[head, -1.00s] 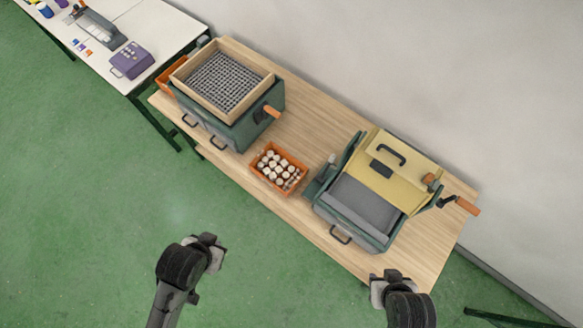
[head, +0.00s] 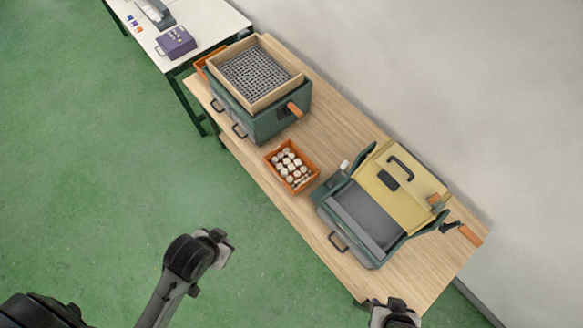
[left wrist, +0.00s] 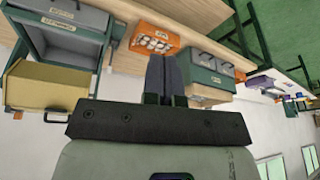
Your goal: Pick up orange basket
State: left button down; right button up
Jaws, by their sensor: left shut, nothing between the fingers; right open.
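The orange basket (head: 278,177), filled with several whitish round pieces, stands on the wooden table between two machines. It also shows in the left wrist view (left wrist: 140,30), beyond my fingers. My left gripper (head: 220,262) is over the green floor in front of the table, apart from the basket. Its fingers (left wrist: 165,75) are shut and empty. My right gripper (head: 390,306) is open at the bottom edge of the head view, near the table's right front corner, and partly cut off.
A green box with a mesh-filled wooden frame (head: 285,80) stands left of the basket, with another orange container (head: 201,64) behind it. A green and yellow machine (head: 400,180) stands to the right. The wooden table (head: 340,110) is bare behind the basket.

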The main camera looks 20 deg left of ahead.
pick_arm(q)
jog(key=shift+d, duration=0.3)
jog(key=c, duration=1.9)
grip_release()
jog(key=o, duration=0.6)
jog(key=shift+a, duration=0.15)
jog(key=shift+o, duration=0.3)
jog(key=shift+f, duration=0.1)
